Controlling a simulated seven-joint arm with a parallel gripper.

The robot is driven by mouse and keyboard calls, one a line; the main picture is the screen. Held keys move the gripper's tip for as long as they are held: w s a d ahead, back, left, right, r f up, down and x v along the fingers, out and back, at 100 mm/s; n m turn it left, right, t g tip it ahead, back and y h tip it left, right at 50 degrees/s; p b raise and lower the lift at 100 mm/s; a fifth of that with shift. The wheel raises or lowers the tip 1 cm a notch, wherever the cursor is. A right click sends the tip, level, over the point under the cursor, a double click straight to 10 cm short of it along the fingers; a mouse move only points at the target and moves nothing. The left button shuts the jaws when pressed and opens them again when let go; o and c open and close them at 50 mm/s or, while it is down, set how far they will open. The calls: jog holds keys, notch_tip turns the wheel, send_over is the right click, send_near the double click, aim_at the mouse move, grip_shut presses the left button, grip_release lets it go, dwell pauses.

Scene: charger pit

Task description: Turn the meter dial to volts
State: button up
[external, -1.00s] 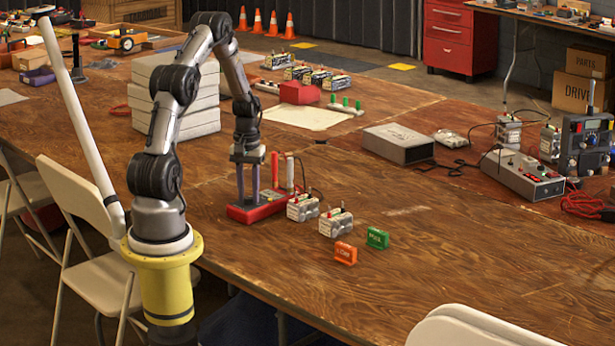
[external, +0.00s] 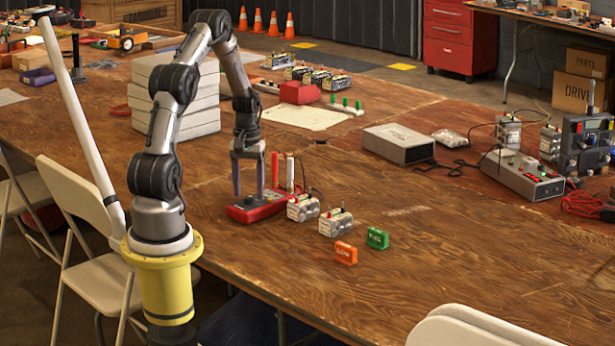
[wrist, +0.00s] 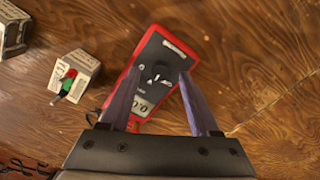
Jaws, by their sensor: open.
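The red meter (external: 257,207) lies flat on the wooden table, below my gripper (external: 248,192). The dial's markings are too small to read.
Two small terminal boxes (external: 302,208) (external: 336,223) stand just right of the meter. Red and white upright probes (external: 290,172) stand behind it. An orange block (external: 346,253) and a green block (external: 377,238) sit further right. The table's front centre is clear.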

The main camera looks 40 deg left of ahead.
notch_tip(320, 180, up, 13)
dwell(0.3)
jog(key=shift+f, duration=0.1)
notch_tip(320, 180, up, 9)
jog(key=m+t, duration=0.1)
jog(key=t, duration=0.1)
send_over(251, 197)
jog(key=d, duration=0.5)
jog(key=s+d+r+m+t, duration=0.2)
jog(key=s+d+r, duration=0.4)
jog(key=d+r, duration=0.15)
jog(key=s+d+r+m+t, duration=0.2)
jog(key=s+d+r, duration=0.15)
jog(key=s, duration=0.65)
jog(key=s+d+f+m, duration=0.1)
jog(key=s+d+f, duration=0.1)
jog(key=s+f, duration=0.4)
jog(key=shift+s, duration=1.25)
